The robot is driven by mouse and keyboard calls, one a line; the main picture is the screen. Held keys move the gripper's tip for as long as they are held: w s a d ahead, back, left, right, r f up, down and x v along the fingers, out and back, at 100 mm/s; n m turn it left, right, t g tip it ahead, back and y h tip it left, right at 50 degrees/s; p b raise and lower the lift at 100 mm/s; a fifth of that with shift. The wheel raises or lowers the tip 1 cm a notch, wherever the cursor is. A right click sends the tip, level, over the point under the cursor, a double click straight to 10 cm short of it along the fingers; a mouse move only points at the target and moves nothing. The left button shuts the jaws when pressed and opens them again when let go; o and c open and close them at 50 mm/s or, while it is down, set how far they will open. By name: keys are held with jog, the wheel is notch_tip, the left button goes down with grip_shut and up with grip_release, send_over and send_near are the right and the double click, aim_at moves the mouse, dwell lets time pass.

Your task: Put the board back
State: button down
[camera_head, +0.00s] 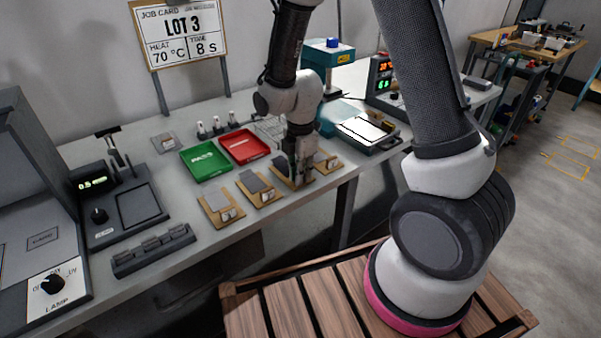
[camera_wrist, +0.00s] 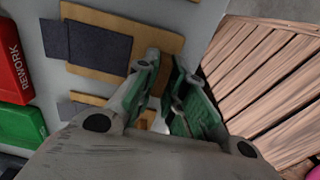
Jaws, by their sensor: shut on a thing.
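Tan boards with grey pads and small blocks at the front lie in a row along the table's front edge. The leftmost is a tan board (camera_head: 221,208), beside a second board (camera_head: 259,189) and a third board (camera_head: 282,176); another board (camera_head: 327,162) sits at the right end. My gripper (camera_head: 299,178) points down at the front of the third board. In the wrist view, the fingers of my gripper (camera_wrist: 168,92) are closed at the front end of the third board (camera_wrist: 145,33), which bears dark grey pads. The gripped part is mostly hidden, and lifting clearance cannot be told.
A green tray (camera_head: 206,161) and a red REWORK tray (camera_head: 244,146) stand behind the boards. A teal press (camera_head: 328,57) and a grey flat device (camera_head: 367,133) stand to the right. A dark rack (camera_head: 153,250) lies at the left front. A job card (camera_head: 180,34) stands behind.

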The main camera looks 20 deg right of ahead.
jog(key=c, duration=1.5)
grip_release()
jog(key=s+d+r+m+t, duration=0.1)
jog(key=d+r+m, duration=0.1)
jog(key=r, duration=0.7)
jog(key=s+d+r+m, duration=0.1)
jog(key=d+r+m, duration=0.1)
jog(key=r, duration=0.7)
jog(key=s+d+r+m+t, duration=0.1)
jog(key=s+d+r+m, duration=0.2)
jog(key=s+m, duration=0.2)
jog(key=s+d+r+m+t, duration=0.1)
jog(key=s+d+r+m, duration=0.2)
jog(key=s+m, duration=0.3)
jog(key=s+d+r+m+t, duration=0.1)
jog(key=s+d+r+m, duration=0.3)
jog(key=s+d+m, duration=0.1)
jog(key=shift+s+m, duration=0.55)
jog(key=shift+m, duration=0.25)
